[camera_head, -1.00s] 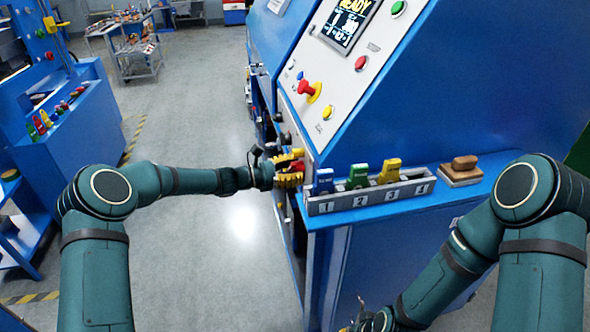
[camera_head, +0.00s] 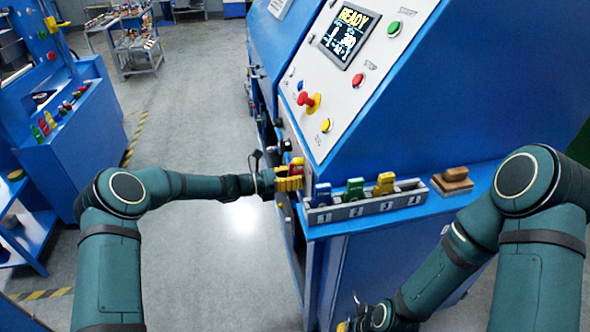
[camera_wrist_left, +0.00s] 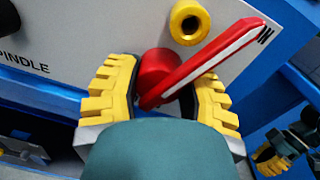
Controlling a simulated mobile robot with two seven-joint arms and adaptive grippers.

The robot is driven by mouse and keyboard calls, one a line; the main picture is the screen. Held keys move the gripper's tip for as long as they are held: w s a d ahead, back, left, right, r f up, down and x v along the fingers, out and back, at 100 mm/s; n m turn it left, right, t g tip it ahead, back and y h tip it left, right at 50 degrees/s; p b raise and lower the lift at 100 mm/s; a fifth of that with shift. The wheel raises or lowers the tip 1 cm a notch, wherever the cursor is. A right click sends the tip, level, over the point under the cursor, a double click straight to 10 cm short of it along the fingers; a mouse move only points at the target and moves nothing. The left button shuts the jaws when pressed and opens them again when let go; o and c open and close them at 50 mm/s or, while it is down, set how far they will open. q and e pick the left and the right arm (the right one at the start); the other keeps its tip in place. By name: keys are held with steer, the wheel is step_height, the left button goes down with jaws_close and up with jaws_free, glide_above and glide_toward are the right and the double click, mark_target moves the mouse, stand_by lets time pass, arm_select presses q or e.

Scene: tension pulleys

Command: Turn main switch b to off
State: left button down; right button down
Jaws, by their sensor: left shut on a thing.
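The red main switch (camera_wrist_left: 162,72) is on the grey panel in the left wrist view. Its long red handle (camera_wrist_left: 205,62), with a white edge, slants up to the right. I cannot read a letter b on it. My left gripper (camera_wrist_left: 166,98) is shut on the switch, with yellow fingers on either side of the handle's base. It also shows in the head view (camera_head: 288,178) at the machine's side. My right gripper (camera_head: 358,322) is low, at the bottom edge and mostly hidden.
A yellow ring (camera_wrist_left: 189,22) sits beside the handle. In the head view, a numbered rack (camera_head: 365,207) with blue, green and yellow pieces and a wooden block (camera_head: 452,181) stand on the blue ledge. A panel has a red knob (camera_head: 308,101). Grey floor (camera_head: 210,260) is clear.

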arm_select(q)
steer(key=shift+r+n, duration=0.1)
steer(key=shift+n, duration=0.3)
steer(key=shift+n+p, duration=0.7)
steer(key=shift+p, duration=0.05)
